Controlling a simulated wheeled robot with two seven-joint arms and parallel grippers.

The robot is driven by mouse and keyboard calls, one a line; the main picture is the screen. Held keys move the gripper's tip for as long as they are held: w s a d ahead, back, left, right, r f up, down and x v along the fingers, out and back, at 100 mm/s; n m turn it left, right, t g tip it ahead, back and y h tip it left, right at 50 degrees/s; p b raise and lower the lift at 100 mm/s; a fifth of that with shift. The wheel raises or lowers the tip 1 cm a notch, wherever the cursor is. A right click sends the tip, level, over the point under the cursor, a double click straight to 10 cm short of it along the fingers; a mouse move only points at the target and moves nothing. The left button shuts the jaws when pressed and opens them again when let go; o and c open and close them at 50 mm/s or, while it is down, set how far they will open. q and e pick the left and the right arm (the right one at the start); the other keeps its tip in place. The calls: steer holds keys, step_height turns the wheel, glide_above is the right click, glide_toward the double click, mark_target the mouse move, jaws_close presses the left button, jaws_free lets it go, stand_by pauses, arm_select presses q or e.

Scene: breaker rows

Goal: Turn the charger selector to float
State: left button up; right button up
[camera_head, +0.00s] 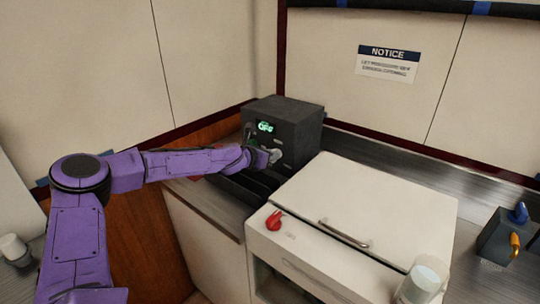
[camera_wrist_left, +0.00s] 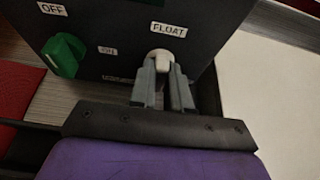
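The charger is a dark box (camera_head: 297,122) at the back corner, with a lit green display (camera_head: 265,127) that seems to read OFF. In the left wrist view its face (camera_wrist_left: 110,22) carries a FLOAT label (camera_wrist_left: 168,30) directly above a cream knob (camera_wrist_left: 161,56). A green knob (camera_wrist_left: 65,53) sits to the left under an OFF label (camera_wrist_left: 52,9). My left gripper (camera_wrist_left: 161,70) has its fingers on both sides of the cream knob and looks shut on it. The fingers hide the knob's lower part. My right gripper is not in view.
A white cabinet (camera_head: 375,195) with a bar handle and a red knob (camera_head: 274,220) stands right of the charger. A white cup (camera_head: 422,284) is at its front right. A small dark box with a blue knob (camera_head: 518,212) and a yellow lever (camera_head: 515,245) stands far right.

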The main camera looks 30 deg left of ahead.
arm_select(q)
steer(key=o, duration=0.4)
steer(key=shift+w, duration=0.15)
steer(key=shift+w+f, duration=0.2)
steer(key=shift+f, duration=0.05)
steer(key=p+v, duration=0.5)
steer(key=v, duration=0.5)
steer(key=shift+s+r, duration=0.2)
